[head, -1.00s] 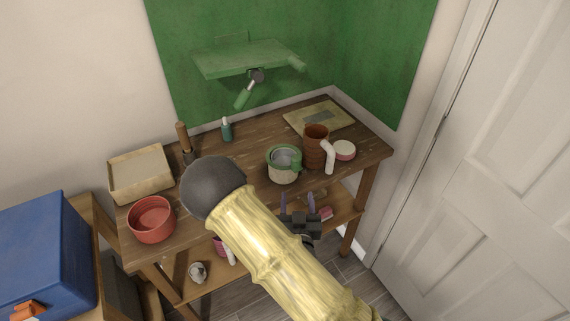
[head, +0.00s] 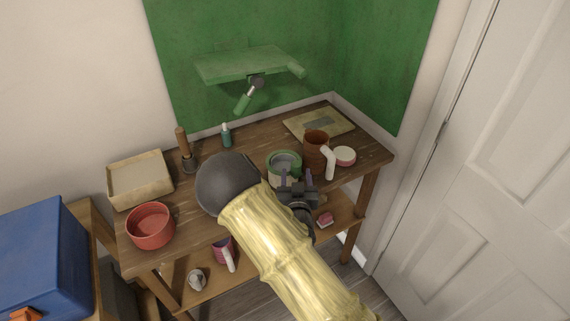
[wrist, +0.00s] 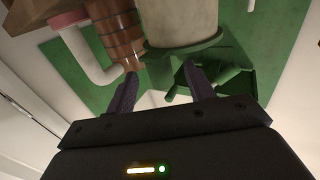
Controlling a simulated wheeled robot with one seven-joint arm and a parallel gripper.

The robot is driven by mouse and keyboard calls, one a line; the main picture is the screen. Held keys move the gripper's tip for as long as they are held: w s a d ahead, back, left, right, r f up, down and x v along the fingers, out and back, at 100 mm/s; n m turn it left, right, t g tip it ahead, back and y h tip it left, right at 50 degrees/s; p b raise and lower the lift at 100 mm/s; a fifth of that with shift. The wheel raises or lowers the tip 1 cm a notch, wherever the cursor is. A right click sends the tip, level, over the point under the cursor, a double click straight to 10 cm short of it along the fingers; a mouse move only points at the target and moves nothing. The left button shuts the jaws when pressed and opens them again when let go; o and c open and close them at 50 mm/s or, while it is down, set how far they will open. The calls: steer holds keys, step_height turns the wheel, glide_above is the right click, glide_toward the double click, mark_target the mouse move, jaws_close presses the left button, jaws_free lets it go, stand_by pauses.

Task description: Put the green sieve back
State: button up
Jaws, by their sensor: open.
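The green sieve (head: 285,158) shows as a green rim with a grey inside, on top of a cream pot (head: 279,180) on the wooden table. In the wrist view the green rim (wrist: 185,48) shows beyond my fingers, with the cream body (wrist: 180,20) above it in the picture. My gripper (head: 296,178) is open and empty, close to the near side of the pot. Its fingers cover part of the pot in the head view. In the wrist view the rim lies ahead of the gap between the fingertips; I cannot tell whether they touch.
A red bowl (head: 150,232) and a cream tray (head: 140,196) stand left. A green wall shelf (head: 240,66) hangs above the table.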

steer(key=shift+w+r+p, duration=0.1)
steer(key=shift+w+p, duration=0.25)
steer(key=shift+w, duration=0.15)
steer(key=w, duration=0.2)
steer(key=w+p, duration=0.1)
steer(key=w, duration=0.1)
steer(key=shift+a+f, duration=0.2)
steer(key=shift+c, duration=0.4)
jaws_close()
